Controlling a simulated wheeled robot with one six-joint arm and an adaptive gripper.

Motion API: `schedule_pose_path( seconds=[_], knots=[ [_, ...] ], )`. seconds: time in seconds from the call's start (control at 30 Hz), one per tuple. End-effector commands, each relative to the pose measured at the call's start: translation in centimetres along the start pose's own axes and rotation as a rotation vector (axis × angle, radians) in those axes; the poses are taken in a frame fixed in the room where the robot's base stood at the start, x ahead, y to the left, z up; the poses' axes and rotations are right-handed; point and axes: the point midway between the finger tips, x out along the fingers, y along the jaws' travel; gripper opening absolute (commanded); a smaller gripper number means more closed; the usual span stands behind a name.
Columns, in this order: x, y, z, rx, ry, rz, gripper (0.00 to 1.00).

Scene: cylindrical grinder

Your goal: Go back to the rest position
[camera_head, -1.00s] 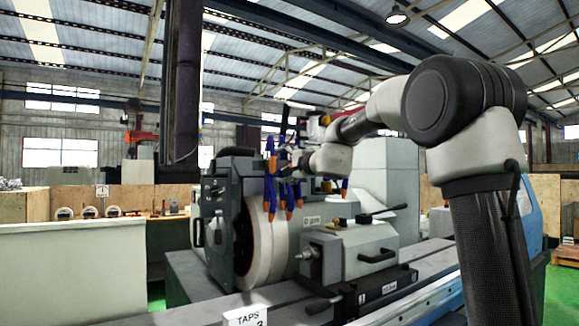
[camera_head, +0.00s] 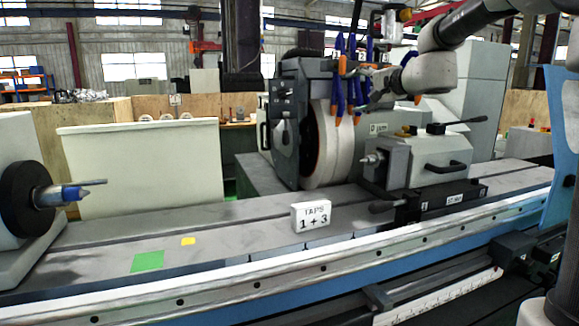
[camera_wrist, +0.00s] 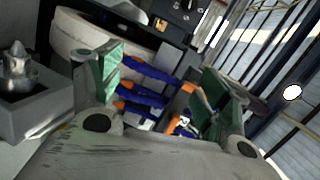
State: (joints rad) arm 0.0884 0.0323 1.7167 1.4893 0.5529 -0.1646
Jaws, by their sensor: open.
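My gripper (camera_head: 376,86) is small in the head view, at the end of my arm, which reaches in from the upper right. It is beside the blue and orange coolant hoses (camera_head: 338,85), in front of the grinding wheel (camera_head: 335,150). In the wrist view my gripper (camera_wrist: 155,85) is open, its two green-padded fingers spread apart. The hoses (camera_wrist: 140,98) show between and beyond the fingers; whether they touch them cannot be told. No object is gripped.
The tailstock (camera_head: 418,160) stands below my gripper, with a lever on top. A white sign "TAPS 1 + 3" (camera_head: 311,215) stands on the machine table (camera_head: 230,225), near yellow (camera_head: 188,241) and green (camera_head: 147,261) patches. The workhead (camera_head: 25,195) is at the left edge.

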Motion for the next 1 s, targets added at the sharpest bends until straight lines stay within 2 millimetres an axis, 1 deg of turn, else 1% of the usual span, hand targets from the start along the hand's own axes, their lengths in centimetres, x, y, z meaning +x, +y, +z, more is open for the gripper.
schedule_pose_path(
  seconds=[0.03,0.07,0.1,0.17,0.2,0.27,0.3,0.37,0.4,0.47,0.5,0.53,0.6,0.63,0.7,0.83,1.0],
  knots=[
    [-1.5,3.2,1.6,-0.060,-0.061,0.083,0.77],
    [-2.7,5.2,2.7,-0.104,-0.101,0.137,0.77],
    [-4.7,7.6,4.1,-0.163,-0.155,0.209,0.77],
    [-7.9,11.2,5.9,-0.249,-0.232,0.317,0.77],
    [-10.3,13.3,7.0,-0.305,-0.281,0.388,0.77],
    [-14.2,16.4,8.3,-0.390,-0.350,0.494,0.77],
    [-16.9,18.4,9.0,-0.446,-0.393,0.564,0.77],
    [-21.2,21.0,9.9,-0.532,-0.451,0.669,0.77],
    [-24.1,22.8,10.3,-0.591,-0.488,0.740,0.77],
    [-28.4,25.0,10.6,-0.682,-0.533,0.840,0.77],
    [-31.2,26.3,10.7,-0.743,-0.556,0.903,0.77],
    [-33.2,27.2,10.8,-0.788,-0.568,0.945,0.77],
    [-36.5,28.5,10.8,-0.877,-0.578,1.008,0.77],
    [-37.4,28.8,10.9,-0.905,-0.575,1.019,0.77],
    [-38.5,29.0,11.2,-0.941,-0.556,1.014,0.77],
    [-38.9,28.1,11.5,-0.968,-0.517,0.979,0.77],
    [-38.9,27.8,11.6,-0.976,-0.512,0.970,0.77]
  ],
)
